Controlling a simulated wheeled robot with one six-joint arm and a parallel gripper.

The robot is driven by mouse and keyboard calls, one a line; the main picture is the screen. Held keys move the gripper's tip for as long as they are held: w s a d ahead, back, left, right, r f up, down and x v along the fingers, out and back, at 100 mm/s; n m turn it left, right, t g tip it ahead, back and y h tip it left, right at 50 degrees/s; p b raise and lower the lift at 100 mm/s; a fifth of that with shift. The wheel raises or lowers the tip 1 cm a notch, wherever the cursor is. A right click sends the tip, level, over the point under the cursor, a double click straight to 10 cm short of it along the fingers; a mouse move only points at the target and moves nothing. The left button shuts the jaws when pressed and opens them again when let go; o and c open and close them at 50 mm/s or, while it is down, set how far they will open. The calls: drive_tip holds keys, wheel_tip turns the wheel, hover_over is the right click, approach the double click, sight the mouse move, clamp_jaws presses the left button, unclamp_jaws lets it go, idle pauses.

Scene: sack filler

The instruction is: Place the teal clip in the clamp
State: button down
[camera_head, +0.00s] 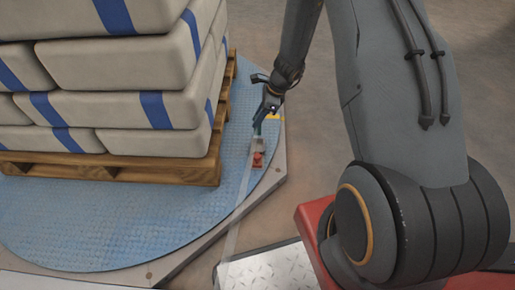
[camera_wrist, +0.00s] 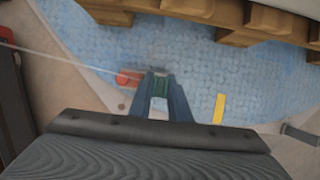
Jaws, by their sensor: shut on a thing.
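My gripper (camera_head: 261,124) points down over the edge of the blue turntable, right of the pallet. In the wrist view, its two blue-grey fingers (camera_wrist: 164,92) are shut on the dark teal clip (camera_wrist: 160,86). In the head view the clip is too small to tell from the fingers. The clamp (camera_head: 258,158), a small red and grey part, sits on the turntable just below the fingertips. Its red part (camera_wrist: 128,78) shows left of the fingers in the wrist view. I cannot tell whether the clip touches the clamp.
A wooden pallet (camera_head: 190,174) bears stacked pale sacks (camera_head: 115,63) with blue bands, left of my gripper. The pallet stands on the blue turntable (camera_head: 90,215). A thin translucent strip (camera_head: 239,205) runs from the clamp towards the front. A yellow mark (camera_wrist: 218,108) lies right of the fingers.

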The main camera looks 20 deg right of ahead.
sight(259, 134)
wheel_tip(259, 134, down, 10)
drive_tip(key=b, duration=0.4)
drive_tip(key=shift+r, duration=0.1)
drive_tip(key=c, duration=1.7)
unclamp_jaws()
drive_tip(key=shift+o, duration=0.2)
drive_tip(key=p+v, duration=0.5)
drive_tip(key=v, duration=0.7)
